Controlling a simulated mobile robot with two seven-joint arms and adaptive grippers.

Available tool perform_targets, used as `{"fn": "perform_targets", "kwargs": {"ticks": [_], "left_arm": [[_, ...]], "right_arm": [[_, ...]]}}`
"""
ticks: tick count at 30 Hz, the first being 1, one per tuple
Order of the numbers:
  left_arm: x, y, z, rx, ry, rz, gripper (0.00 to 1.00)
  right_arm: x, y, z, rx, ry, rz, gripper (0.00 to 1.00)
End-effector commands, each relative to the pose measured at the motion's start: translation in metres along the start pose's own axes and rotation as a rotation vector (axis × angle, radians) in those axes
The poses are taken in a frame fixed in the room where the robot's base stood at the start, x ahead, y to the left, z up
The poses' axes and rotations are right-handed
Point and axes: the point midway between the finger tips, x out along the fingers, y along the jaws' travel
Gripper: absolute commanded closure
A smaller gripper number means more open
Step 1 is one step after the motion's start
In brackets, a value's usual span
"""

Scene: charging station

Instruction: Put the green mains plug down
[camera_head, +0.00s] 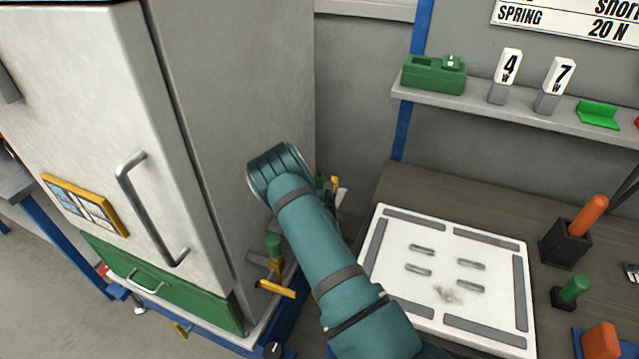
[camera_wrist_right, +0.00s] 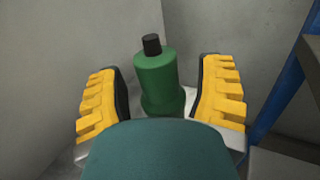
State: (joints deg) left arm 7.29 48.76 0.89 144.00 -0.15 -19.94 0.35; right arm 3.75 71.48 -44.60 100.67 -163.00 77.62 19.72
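The green mains plug (camera_wrist_right: 157,78), a green cylinder with a black tip, stands upright between the fingers of my right gripper (camera_wrist_right: 162,98) in the right wrist view. The two yellow, ribbed fingers are spread, with a gap on each side of the plug. The plug's lower end is partly hidden by my teal wrist. In the head view my teal right arm reaches up to the cabinet's side. My right gripper (camera_head: 330,188) is mostly hidden behind it, with only small yellow and green parts showing. My left gripper is in neither view.
A tall grey cabinet (camera_head: 235,110) stands left of my arm. A green-topped fitting with yellow parts (camera_head: 272,247) is low beside it. A white board with metal bars (camera_head: 400,305) lies on the bench at right. A shelf (camera_head: 535,118) holds several items above.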

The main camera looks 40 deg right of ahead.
Motion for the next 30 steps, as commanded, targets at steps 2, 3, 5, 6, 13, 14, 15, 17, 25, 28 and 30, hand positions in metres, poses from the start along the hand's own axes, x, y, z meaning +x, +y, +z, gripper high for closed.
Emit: {"fn": "perform_targets", "kwargs": {"ticks": [2, 3, 5, 6, 13, 14, 15, 17, 25, 28, 30], "left_arm": [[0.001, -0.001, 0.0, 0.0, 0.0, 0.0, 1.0], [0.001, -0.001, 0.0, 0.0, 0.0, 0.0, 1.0], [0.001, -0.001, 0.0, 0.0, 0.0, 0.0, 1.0], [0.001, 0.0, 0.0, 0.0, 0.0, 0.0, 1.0], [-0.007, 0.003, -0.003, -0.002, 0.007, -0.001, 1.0], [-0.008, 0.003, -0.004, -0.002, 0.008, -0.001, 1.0], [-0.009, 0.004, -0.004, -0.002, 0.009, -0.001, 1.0], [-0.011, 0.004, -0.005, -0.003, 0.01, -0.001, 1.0], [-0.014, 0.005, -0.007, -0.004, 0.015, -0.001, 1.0], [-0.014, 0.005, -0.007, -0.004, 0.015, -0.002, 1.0], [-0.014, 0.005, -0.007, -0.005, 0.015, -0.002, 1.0]], "right_arm": [[-0.006, 0.0, -0.014, -0.002, 0.03, 0.0, 0.33], [-0.006, 0.0, -0.014, -0.001, 0.031, 0.0, 0.33], [-0.006, 0.0, -0.014, -0.001, 0.031, -0.001, 0.33], [-0.006, 0.0, -0.013, -0.001, 0.032, -0.001, 0.33], [-0.021, 0.001, -0.001, -0.002, 0.034, 0.0, 0.33], [-0.026, 0.001, 0.0, -0.002, 0.032, 0.0, 0.33], [-0.033, 0.001, 0.001, -0.002, 0.032, 0.0, 0.33], [-0.043, 0.001, 0.002, -0.003, 0.03, 0.0, 0.33], [-0.074, 0.001, 0.005, -0.001, 0.02, 0.0, 0.33], [-0.078, 0.0, 0.006, -0.001, 0.017, 0.001, 0.33], [-0.079, 0.0, 0.006, -0.001, 0.016, 0.001, 0.33]]}}
